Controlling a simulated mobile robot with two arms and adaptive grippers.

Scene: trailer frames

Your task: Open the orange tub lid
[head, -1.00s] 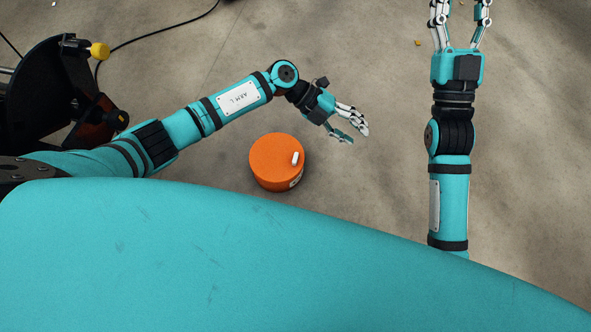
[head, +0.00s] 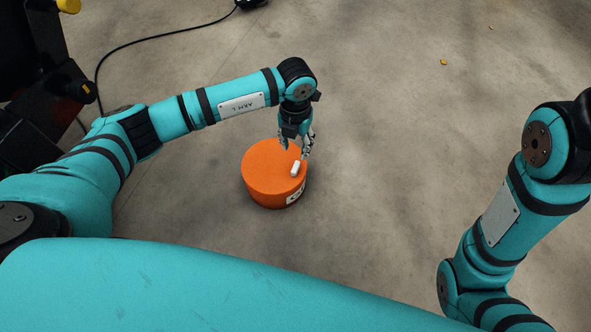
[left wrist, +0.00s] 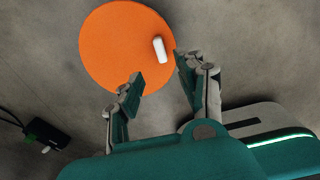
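The orange tub (head: 262,187) stands upright on the floor, with a pale label low on its side. Its round orange lid (head: 265,168) is on, with a white handle (head: 295,168) near the right edge. In the left wrist view the lid (left wrist: 115,50) and the white handle (left wrist: 160,50) show from above. My left gripper (head: 296,155) points down at the lid by the handle. In the left wrist view its two fingers (left wrist: 159,70) are spread apart with nothing between them, the handle just beyond the tips. My right arm is at the right; its gripper is out of view.
Bare concrete floor surrounds the tub. A black cable (head: 130,45) runs across the floor at the upper left to a small black box (head: 250,4). Small yellow bits (head: 444,62) lie at the upper right.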

